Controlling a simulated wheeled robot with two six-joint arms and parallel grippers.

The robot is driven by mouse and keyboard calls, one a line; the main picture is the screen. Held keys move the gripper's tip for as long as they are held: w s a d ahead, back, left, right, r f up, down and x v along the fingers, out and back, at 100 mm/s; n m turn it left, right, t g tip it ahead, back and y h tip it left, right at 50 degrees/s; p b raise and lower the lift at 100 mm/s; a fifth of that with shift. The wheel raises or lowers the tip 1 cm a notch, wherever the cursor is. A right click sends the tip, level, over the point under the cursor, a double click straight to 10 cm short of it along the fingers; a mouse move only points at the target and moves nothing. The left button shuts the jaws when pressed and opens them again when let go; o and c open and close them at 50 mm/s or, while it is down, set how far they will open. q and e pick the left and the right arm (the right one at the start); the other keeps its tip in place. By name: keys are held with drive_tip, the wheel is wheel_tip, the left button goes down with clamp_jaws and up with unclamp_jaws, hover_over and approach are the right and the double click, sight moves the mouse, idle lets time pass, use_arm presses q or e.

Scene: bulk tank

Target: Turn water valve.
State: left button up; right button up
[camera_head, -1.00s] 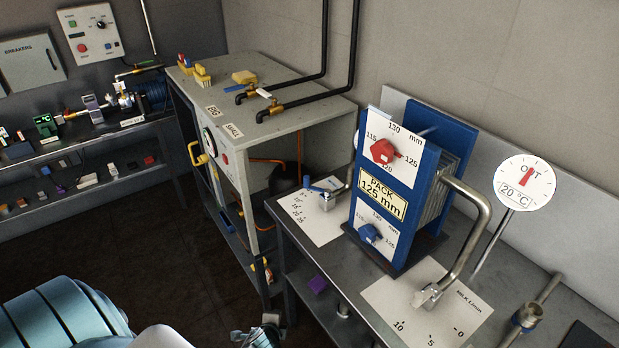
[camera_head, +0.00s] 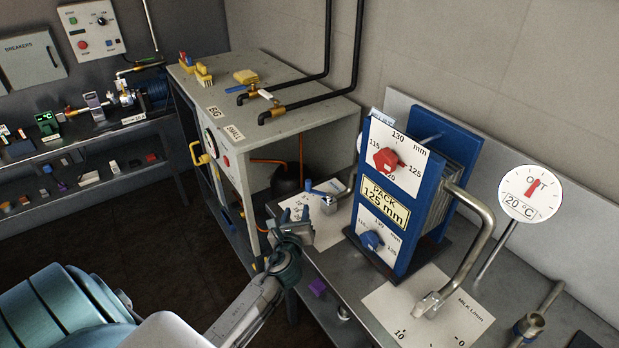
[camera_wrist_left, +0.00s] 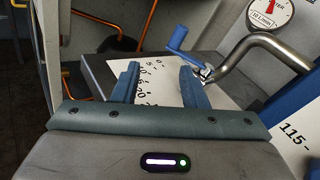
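The water valve (camera_head: 328,197) sits at the end of a bent steel pipe, over a white scale card (camera_head: 301,205) on the steel bench. Its blue lever (camera_head: 309,186) points to the left. In the left wrist view the lever (camera_wrist_left: 177,38) and the valve body (camera_wrist_left: 204,73) show beyond the right finger. My left gripper (camera_head: 297,224) is in front of the card's near edge, short of the valve. In the wrist view it (camera_wrist_left: 160,72) is open, with only the card between its fingers. My right gripper is not in view.
A blue plate pack (camera_head: 384,200) with a red and a blue knob stands right of the water valve. A second valve (camera_head: 428,304) sits over the milk card. A grey cabinet (camera_head: 290,125) stands behind left. A purple block (camera_head: 317,287) lies near the bench's front.

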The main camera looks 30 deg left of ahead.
sight(308, 184)
use_arm(q)
drive_tip(key=w+r+m, duration=0.1)
drive_tip(key=w+r+m+t, duration=0.1)
drive_tip(key=m, duration=0.1)
drive_tip(key=shift+w+d+m, duration=0.1)
drive_tip(key=shift+w+m, duration=0.15)
drive_tip(key=shift+m, duration=0.05)
drive_tip(key=shift+w+r+m+t+h, duration=0.3)
drive_tip(key=shift+w+m, duration=0.1)
drive_tip(key=shift+w, duration=0.2)
drive_tip(key=p+x, duration=0.1)
drive_tip(key=x, duration=0.9)
drive_tip(key=shift+s+f, duration=0.1)
drive_tip(key=shift+f, duration=0.05)
clamp_jaws()
